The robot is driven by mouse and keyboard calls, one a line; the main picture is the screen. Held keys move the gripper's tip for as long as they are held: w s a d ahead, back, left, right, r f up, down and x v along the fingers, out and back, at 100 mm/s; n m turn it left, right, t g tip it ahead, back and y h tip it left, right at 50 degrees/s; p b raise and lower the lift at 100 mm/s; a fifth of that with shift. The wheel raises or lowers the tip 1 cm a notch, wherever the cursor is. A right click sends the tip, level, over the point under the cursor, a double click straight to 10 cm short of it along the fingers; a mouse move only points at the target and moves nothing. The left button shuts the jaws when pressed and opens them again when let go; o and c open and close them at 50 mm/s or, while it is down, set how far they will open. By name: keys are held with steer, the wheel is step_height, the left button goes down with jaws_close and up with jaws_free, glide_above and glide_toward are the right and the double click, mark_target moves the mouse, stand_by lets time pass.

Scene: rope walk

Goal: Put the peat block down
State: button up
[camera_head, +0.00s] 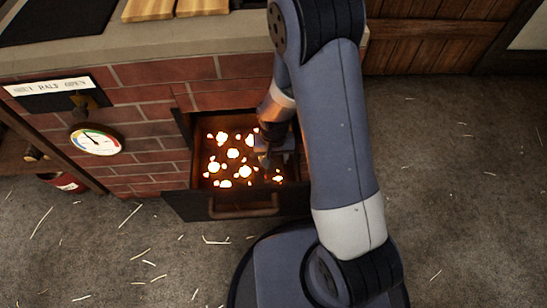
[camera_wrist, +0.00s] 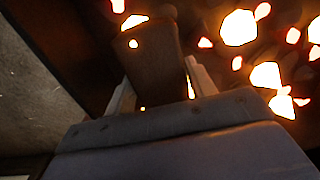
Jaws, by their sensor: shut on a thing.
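A dark brown peat block (camera_wrist: 150,52) is held between the two pale fingers of my gripper (camera_wrist: 160,82) in the wrist view. Glowing embers (camera_wrist: 265,76) lie beyond and to the right of it. In the head view, my gripper (camera_head: 266,156) is inside the open firebox (camera_head: 195,150) of the brick stove, over the right part of the glowing embers (camera_head: 233,153). My arm hides much of the firebox's right side, and the block is hard to make out there. I cannot tell whether the block touches the ember bed.
The firebox front (camera_head: 188,208) with its bar handle (camera_head: 245,208) stands at the near edge. A round dial (camera_head: 97,140) and a lettered plate (camera_head: 48,87) are on the brick wall at left. A red extinguisher-like object (camera_head: 64,183) stands low at left. Open floor (camera_head: 460,190) lies right.

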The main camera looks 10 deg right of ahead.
mark_target(274, 157)
steer(key=shift+f, duration=0.15)
steer(key=o, duration=1)
steer(key=shift+o, duration=0.2)
step_height(274, 157, up, 12)
steer(key=p, duration=0.3)
steer(key=shift+r+p, duration=0.2)
steer(key=shift+p, duration=0.15)
